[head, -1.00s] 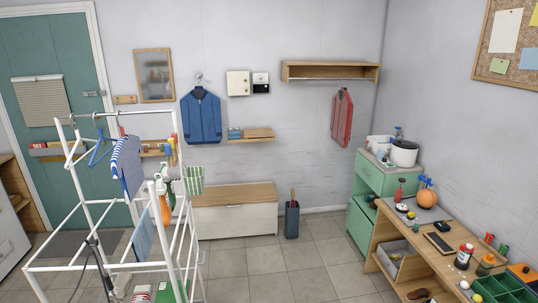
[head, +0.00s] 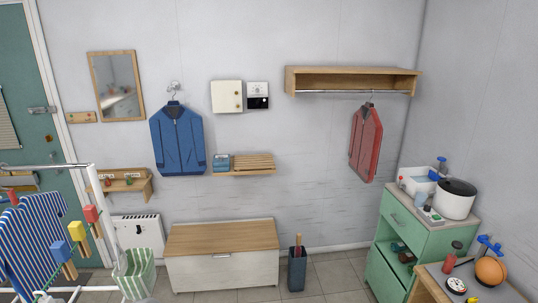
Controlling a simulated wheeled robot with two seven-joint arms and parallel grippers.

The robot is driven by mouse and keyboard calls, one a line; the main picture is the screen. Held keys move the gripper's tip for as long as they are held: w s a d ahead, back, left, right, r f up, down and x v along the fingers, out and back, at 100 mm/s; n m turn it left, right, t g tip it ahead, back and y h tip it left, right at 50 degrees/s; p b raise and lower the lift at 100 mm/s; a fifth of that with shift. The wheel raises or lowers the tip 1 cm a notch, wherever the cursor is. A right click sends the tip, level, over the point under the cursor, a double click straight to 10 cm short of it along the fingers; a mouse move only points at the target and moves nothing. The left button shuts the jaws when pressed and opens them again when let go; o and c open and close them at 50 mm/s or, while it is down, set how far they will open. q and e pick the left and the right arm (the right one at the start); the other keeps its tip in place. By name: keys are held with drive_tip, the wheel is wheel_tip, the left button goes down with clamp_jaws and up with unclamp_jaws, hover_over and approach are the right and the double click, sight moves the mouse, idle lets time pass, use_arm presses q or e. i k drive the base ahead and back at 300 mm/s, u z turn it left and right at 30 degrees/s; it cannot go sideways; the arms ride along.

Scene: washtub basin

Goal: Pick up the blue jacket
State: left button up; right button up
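The blue jacket (head: 178,143) hangs on a hanger from a round wall hook (head: 174,87) in the head view, left of the middle. Its front faces me and its zip is closed. It hangs clear of the shelf beside it, above a low wooden-topped bench. Neither of my grippers shows in the head view, so their state cannot be seen.
A bench (head: 222,238) stands below the jacket. A slatted shelf (head: 252,166) is just right of it. A red jacket (head: 366,143) hangs from a rail. A green cabinet (head: 408,245) stands right.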

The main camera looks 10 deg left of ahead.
sight(177, 130)
drive_tip(key=i, duration=2.4)
drive_tip(key=u, duration=1.85)
drive_tip(key=i, duration=0.45)
drive_tip(key=z, duration=1.65)
drive_tip(key=i, duration=1)
